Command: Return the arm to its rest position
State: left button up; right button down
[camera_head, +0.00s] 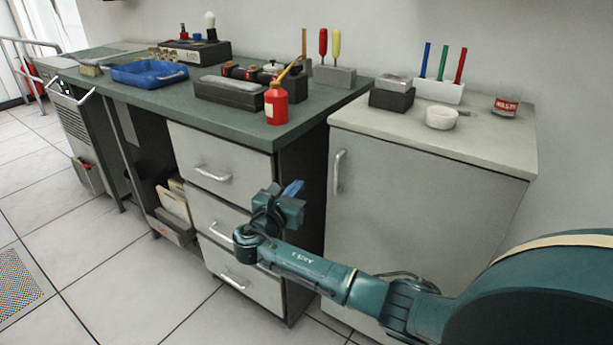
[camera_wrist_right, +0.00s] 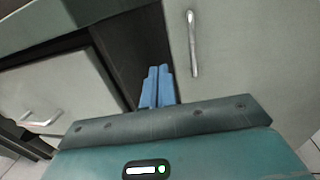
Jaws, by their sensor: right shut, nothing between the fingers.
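My right arm (camera_head: 310,265) reaches in from the lower right in the head view. Its gripper (camera_head: 293,188) is in front of the desk's drawers, below the desk top, near the gap between desk and cabinet. In the right wrist view its two blue fingers (camera_wrist_right: 158,86) are together, with nothing between them. They point toward the dark gap beside the cabinet door. I cannot tell from these views how far the fingers are from the furniture. My left gripper is not in view.
The green-topped desk (camera_head: 235,118) holds a blue tray (camera_head: 149,74), a red bottle (camera_head: 276,104) and several tools. Drawer handles (camera_head: 212,175) stick out. The tiled floor (camera_head: 90,240) at left is clear.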

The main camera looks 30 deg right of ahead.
jog(key=s+a+f+m+y+p, duration=0.4)
jog(key=s+a+f+y+p, duration=0.1)
jog(key=s+a+y+p, duration=0.15)
jog(key=s+a+f+m+y+p, duration=0.3)
jog(key=s+a+f+y+p, duration=0.1)
jog(key=s+a+y+p, duration=0.3)
pick_arm(q)
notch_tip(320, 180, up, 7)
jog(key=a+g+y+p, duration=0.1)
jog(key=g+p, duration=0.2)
jog(key=p, duration=0.4)
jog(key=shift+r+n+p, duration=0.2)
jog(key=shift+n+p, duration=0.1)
jog(key=shift+p, duration=0.1)
pick_arm(e)
jog(key=s+a+r+m+y, duration=0.2)
jog(key=s+a+r+m, duration=0.1)
jog(key=s+r+m, duration=0.2)
jog(key=s+a+r+m+t+y, duration=0.1)
jog(key=s+a+r+m+y, duration=0.2)
jog(key=s+m, duration=0.6)
notch_tip(320, 180, up, 3)
jog(key=shift+s+a+f, duration=0.1)
jog(key=shift+s+a, duration=0.3)
jog(key=shift+s, duration=0.15)
